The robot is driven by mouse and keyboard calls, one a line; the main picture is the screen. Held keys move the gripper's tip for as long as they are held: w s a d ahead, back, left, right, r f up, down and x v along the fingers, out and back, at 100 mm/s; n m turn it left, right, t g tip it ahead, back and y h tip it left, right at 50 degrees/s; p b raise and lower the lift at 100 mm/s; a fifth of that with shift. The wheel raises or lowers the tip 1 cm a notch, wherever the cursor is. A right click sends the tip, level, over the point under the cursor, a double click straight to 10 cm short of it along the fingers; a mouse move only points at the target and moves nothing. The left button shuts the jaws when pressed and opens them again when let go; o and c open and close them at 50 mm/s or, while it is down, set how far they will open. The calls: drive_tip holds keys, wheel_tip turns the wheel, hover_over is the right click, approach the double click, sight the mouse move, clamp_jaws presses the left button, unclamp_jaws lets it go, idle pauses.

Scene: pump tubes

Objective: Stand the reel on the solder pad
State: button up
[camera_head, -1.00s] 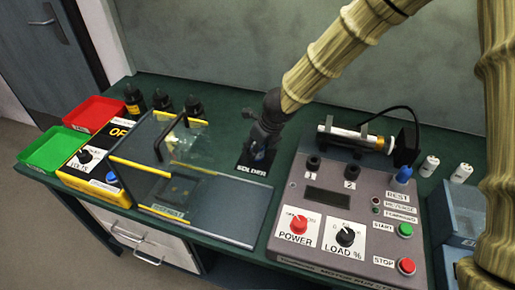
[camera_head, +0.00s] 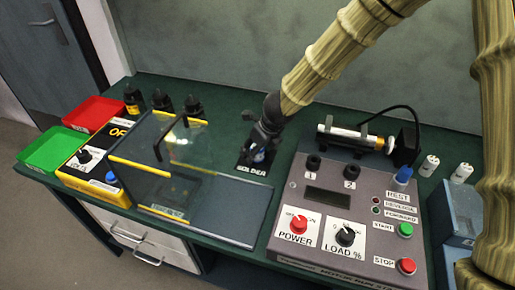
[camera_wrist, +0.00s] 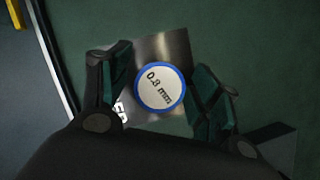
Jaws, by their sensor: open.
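The reel (camera_wrist: 160,88) shows in the wrist view as a white disc with a blue rim, marked "0.8 mm". It sits over the metallic solder pad (camera_wrist: 173,45), with its labelled face up.
A grey motor test panel (camera_head: 350,215) stands close on the right. Red (camera_head: 93,113) and green (camera_head: 53,150) trays are far left.

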drive_tip(key=p+v, duration=0.2)
drive_tip(key=v, duration=1)
drive_tip(key=shift+r, duration=0.1)
idle(0.4)
